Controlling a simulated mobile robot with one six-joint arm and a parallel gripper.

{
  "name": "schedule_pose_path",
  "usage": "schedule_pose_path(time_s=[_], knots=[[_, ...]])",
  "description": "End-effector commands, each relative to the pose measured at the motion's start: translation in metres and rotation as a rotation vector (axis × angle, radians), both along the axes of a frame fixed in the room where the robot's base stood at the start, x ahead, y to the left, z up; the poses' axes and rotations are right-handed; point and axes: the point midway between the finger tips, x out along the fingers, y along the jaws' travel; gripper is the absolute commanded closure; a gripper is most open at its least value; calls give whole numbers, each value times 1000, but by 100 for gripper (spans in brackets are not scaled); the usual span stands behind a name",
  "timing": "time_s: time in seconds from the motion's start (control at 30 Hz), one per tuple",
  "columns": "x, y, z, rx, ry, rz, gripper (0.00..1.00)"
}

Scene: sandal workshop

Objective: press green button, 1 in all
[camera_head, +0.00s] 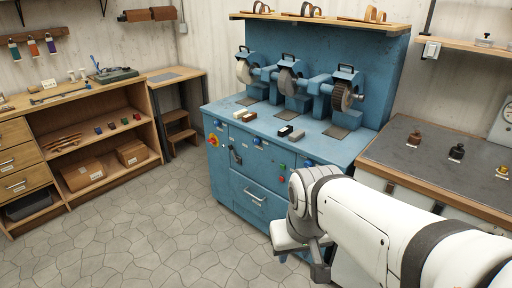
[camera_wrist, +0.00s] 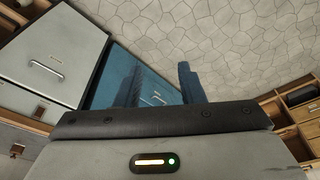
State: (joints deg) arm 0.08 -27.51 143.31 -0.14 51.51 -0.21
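The blue grinding machine (camera_head: 240,185) stands in the middle of the head view. A small green button (camera_head: 283,166) is on its front panel, toward the right end, just above a red one (camera_head: 282,178). My gripper (camera_head: 303,262) is in front of the machine's lower right part, below the green button and apart from it. In the wrist view two dark fingers (camera_wrist: 160,88) stand apart with nothing between them. The machine's blue front (camera_wrist: 119,75) shows behind them; the green button cannot be made out there.
A red and yellow switch (camera_head: 213,140) and several blue knobs share the panel. Grinding wheels (camera_head: 287,80) stand on top. A grey-topped bench (camera_head: 440,160) with small bottles is close on the right. Wooden shelves (camera_head: 90,150) stand at left. The tiled floor (camera_head: 150,235) is free.

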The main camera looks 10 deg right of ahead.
Motion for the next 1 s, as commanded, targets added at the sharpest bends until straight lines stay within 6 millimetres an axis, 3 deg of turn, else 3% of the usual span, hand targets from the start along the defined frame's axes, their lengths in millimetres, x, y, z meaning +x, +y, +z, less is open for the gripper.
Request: schedule_pose_path(time_s=[0.4, 1.0], knots=[[0, 0, 0, 0, 0, 0, 99], [0, 0, 0, 0, 0, 0, 100]])
